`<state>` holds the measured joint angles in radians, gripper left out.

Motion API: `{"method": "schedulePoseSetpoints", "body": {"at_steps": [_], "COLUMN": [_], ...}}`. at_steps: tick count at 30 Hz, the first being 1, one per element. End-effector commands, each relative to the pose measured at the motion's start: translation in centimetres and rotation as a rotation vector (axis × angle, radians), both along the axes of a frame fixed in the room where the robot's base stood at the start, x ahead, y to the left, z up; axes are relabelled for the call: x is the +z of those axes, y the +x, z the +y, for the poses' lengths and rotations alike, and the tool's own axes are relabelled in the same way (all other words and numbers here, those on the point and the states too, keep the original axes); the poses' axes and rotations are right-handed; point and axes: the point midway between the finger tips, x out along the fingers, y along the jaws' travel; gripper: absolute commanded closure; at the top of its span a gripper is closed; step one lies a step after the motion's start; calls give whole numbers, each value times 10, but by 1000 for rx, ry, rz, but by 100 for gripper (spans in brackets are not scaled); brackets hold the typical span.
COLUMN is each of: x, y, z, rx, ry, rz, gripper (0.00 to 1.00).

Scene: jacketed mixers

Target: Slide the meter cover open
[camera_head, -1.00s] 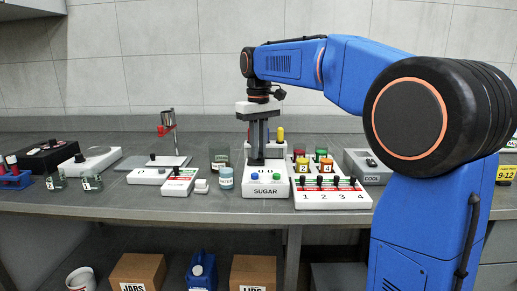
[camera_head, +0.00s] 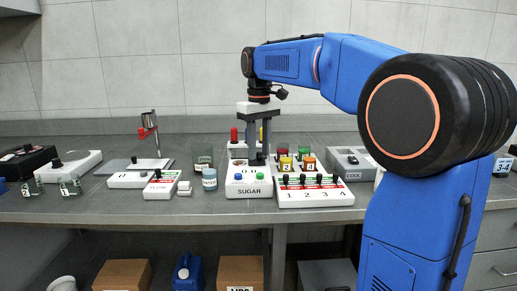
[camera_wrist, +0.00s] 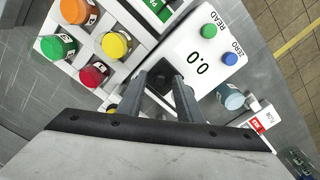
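The white SUGAR meter (camera_head: 248,192) stands near the table's front edge, with a blue and a green button on its front. The wrist view shows the meter top (camera_wrist: 200,62) with a 0.0 display and READ and ZERO buttons. My gripper (camera_head: 257,160) points down at the meter's rear right part. In the wrist view my gripper (camera_wrist: 160,82) has its fingers apart, with a dark part (camera_wrist: 160,76) of the meter between or just below the tips. I cannot tell whether this dark part is the cover or its handle, or whether the fingers touch it.
A white panel (camera_head: 316,199) with several black levers numbered 1 to 4 stands right of the meter, with capped jars (camera_head: 285,164) behind it. A grey COOL unit (camera_head: 352,164) is further right.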

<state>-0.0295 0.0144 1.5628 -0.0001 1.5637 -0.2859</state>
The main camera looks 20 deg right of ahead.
Motion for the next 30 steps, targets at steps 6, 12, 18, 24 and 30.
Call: {"method": "schedulePoseSetpoints", "body": {"at_steps": [6,12,18,24,30], "x": [2,24,63,103,141], "y": [0,1,1,1,1], "z": [0,0,0,0,0], "rx": [0,0,0,0,0], "ry": [0,0,0,0,1], "rz": [0,-2,-2,-2,-2], "gripper": [67,67,67,67,67]}}
